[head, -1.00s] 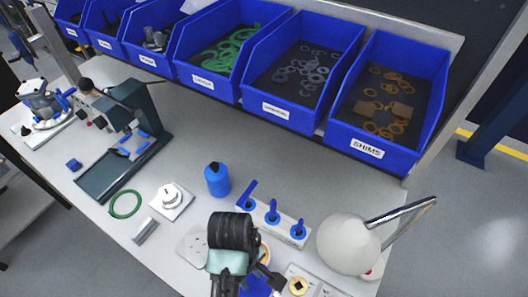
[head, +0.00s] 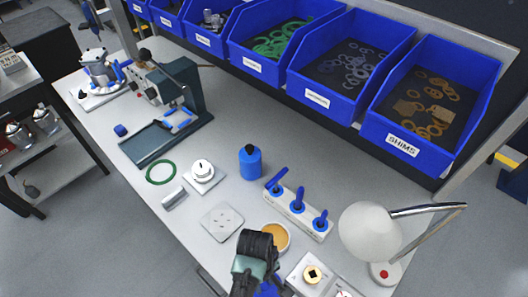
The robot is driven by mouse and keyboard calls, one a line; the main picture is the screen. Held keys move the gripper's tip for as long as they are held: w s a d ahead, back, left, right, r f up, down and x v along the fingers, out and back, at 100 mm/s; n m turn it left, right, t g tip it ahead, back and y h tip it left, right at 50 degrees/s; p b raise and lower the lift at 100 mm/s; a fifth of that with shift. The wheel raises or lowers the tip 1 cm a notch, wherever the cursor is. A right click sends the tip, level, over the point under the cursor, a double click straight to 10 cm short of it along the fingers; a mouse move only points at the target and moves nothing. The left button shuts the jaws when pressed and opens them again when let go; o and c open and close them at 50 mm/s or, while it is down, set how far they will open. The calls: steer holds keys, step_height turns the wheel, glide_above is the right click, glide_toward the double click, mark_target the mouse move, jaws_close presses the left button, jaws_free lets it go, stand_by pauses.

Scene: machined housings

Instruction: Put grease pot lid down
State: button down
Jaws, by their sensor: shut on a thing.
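The grease pot (head: 275,236) stands open near the front of the bench, with amber grease showing inside its pale rim. My gripper (head: 272,281) is at the bottom edge of the head view, just in front of the pot. It is shut on a blue piece (head: 268,289), which I take to be the grease pot lid. Most of that piece is hidden by my arm and cut off by the frame edge. I cannot tell whether it touches the bench.
A square grey plate (head: 222,222) lies left of the pot. A white rack with blue-handled tools (head: 298,211) and a blue bottle (head: 250,162) stand behind.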

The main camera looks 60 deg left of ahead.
steer(key=shift+f, duration=0.25)
steer(key=shift+f, duration=0.1)
steer(key=c, duration=0.6)
jaws_free()
